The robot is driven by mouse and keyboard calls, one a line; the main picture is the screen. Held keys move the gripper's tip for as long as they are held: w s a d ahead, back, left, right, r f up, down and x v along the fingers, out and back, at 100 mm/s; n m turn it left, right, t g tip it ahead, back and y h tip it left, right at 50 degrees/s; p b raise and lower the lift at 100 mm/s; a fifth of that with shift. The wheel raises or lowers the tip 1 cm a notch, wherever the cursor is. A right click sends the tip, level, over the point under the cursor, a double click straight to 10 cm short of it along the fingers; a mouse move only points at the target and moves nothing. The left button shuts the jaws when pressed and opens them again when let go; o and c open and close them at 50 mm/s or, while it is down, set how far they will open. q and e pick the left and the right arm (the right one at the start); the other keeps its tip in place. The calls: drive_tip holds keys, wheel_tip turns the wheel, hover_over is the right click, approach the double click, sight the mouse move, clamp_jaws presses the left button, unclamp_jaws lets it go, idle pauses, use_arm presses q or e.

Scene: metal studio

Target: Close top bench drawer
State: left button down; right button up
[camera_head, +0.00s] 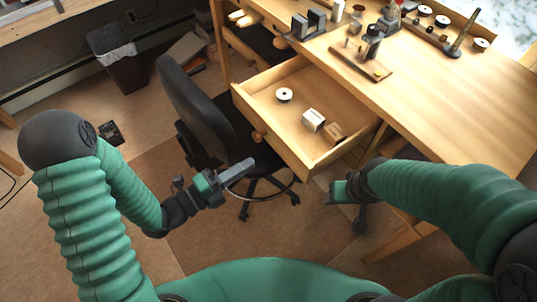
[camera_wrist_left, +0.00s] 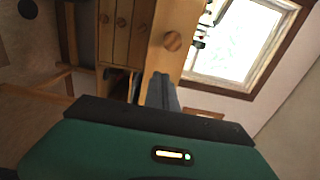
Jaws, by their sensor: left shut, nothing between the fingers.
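The top bench drawer (camera_head: 262,120) is pulled well out of the wooden workbench. It holds a small spool (camera_head: 284,95), a white box (camera_head: 313,120) and a brown wooden piece (camera_head: 335,134). Its round wooden knob (camera_head: 258,136) is on the front panel; in the left wrist view the knob (camera_wrist_left: 172,41) appears just beyond the fingertips. My left gripper (camera_head: 249,164) is shut and empty, in front of the drawer front and apparently apart from it. Its fingers also show in the left wrist view (camera_wrist_left: 161,82). My right gripper (camera_head: 331,193) is below the drawer's right side; its fingers are unclear.
The workbench top (camera_head: 450,100) carries several small tools and spools. A black office chair (camera_head: 200,110) stands left of the drawer, close to my left gripper. A dark bin (camera_head: 120,65) is at the back left. Floor is open at the left.

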sight(277, 147)
use_arm(q)
drive_tip(key=x, duration=0.7)
drive_tip(key=shift+w+d, duration=0.2)
drive_tip(key=shift+d, duration=0.1)
drive_tip(key=shift+a, duration=0.1)
use_arm(e)
drive_tip(key=shift+r, duration=0.15)
use_arm(q)
drive_tip(key=shift+a, duration=0.15)
use_arm(e)
drive_tip(key=shift+a, duration=0.3)
